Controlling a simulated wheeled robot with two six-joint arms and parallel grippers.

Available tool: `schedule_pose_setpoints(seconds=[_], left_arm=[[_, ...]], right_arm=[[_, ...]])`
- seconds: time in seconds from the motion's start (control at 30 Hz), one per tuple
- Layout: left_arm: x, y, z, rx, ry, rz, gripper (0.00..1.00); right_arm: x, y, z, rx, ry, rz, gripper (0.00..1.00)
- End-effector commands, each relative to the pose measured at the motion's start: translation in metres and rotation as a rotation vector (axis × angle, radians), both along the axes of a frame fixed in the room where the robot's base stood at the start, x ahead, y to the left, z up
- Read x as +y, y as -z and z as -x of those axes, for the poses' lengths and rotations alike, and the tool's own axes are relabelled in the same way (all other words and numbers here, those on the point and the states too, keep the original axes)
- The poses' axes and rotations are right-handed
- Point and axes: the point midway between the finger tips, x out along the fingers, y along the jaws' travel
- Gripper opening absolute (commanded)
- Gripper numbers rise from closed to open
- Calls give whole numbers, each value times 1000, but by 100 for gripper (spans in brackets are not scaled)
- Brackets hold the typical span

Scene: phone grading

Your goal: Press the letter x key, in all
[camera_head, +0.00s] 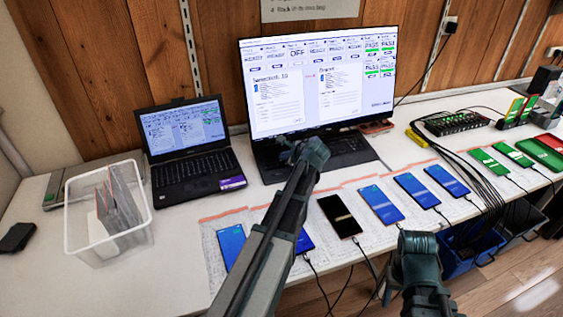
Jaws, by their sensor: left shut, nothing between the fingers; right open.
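A dark keyboard (345,146) lies at the foot of the large lit screen (318,83). Single key letters are too small to read, so I cannot pick out the x key. My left gripper (292,152) is shut and empty over the left part of this keyboard, and it hides some keys. I cannot tell whether its tip touches a key. A smaller open laptop (190,166) with its own keyboard stands to the left. My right gripper (418,246) is open and empty near the front edge of the table, away from both keyboards.
Several cabled phones (380,206) lie in a row on paper sheets along the front. A clear bin (108,241) with grey sleeves stands at the left. Green phones (514,153), a yellow-ended power strip and black cables are at the right. A blue crate (458,262) is below.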

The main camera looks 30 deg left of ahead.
Motion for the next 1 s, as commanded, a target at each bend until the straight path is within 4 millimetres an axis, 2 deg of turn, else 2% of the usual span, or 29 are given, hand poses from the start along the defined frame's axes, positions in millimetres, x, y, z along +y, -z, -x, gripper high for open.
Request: schedule_pose_setpoints(seconds=[0.5, 0.83, 1.0], left_arm=[[1, 7, 0, 0, 0, 0, 0], [1, 5, 0, 0, 0, 0, 0], [0, -2, 0, 0, 0, 0, 0]], right_arm=[[0, 7, 0, 0, 0, 0, 50], [0, 5, 0, 0, 0, 0, 50], [0, -2, 0, 0, 0, 0, 50]])
